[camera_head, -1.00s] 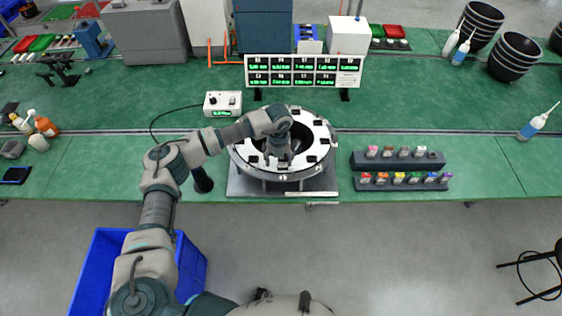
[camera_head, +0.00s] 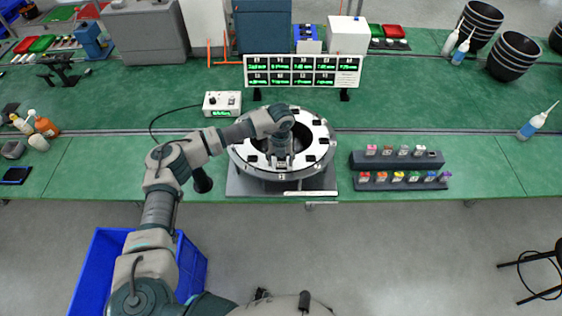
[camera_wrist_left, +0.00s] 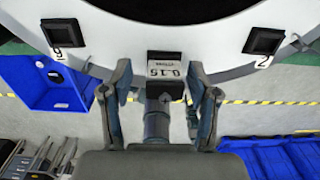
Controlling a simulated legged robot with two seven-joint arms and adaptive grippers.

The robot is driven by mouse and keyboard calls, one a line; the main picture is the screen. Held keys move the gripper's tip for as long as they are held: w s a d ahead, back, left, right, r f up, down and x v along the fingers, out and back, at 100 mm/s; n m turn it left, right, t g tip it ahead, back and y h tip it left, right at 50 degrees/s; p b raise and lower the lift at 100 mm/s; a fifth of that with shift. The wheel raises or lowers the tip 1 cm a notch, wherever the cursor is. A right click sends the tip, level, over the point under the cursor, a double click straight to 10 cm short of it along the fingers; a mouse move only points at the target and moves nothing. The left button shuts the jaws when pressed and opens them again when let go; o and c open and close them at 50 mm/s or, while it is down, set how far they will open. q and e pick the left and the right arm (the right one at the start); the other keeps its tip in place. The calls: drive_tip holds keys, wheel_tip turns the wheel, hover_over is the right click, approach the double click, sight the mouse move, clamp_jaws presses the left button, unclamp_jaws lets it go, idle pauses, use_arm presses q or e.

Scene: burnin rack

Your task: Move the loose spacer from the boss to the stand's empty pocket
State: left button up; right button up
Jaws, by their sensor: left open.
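My left gripper (camera_head: 281,162) reaches down over the near part of the white ring (camera_head: 320,135) in the head view. In the left wrist view, the open fingers (camera_wrist_left: 158,76) stand on either side of a small dark block with a white "0.15" label, the spacer (camera_wrist_left: 165,69). It sits at the ring's rim between dark pads marked 9 and 2. A gap shows beside each finger. The boss under the spacer cannot be made out clearly. The dark two-step stand (camera_head: 358,163) is to the right; its back row has an empty pocket (camera_head: 434,155) at the right end.
Several coloured spacers (camera_head: 398,178) fill the stand's front row. A display panel (camera_head: 303,71) stands behind the ring, and a small control box (camera_head: 222,104) with a cable is at its left. A blue bin (camera_head: 100,262) is on the floor. Green bench between ring and stand is mostly clear.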

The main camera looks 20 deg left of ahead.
use_arm(q)
drive_tip(key=shift+d, duration=0.1)
clamp_jaws()
use_arm(e)
drive_tip(key=shift+d, duration=0.65)
use_arm(q)
drive_tip(key=shift+r, duration=0.1)
drive_tip(key=shift+r+p, duration=0.5)
drive_tip(key=shift+r, duration=0.25)
drive_tip(key=shift+a+r+p, duration=0.3)
drive_tip(key=shift+r+p, duration=0.2)
drive_tip(key=shift+r, duration=0.3)
drive_tip(key=shift+d+r+p, duration=0.25)
drive_tip(key=shift+r+p, duration=0.25)
drive_tip(key=shift+r, duration=0.35)
drive_tip(key=shift+a+r+p, duration=0.15)
drive_tip(key=shift+r+p, duration=0.15)
drive_tip(key=shift+r, duration=0.25)
use_arm(e)
drive_tip(key=shift+w+a+r, duration=0.1)
drive_tip(key=shift+w+r, duration=0.05)
drive_tip(key=shift+r, duration=1.65)
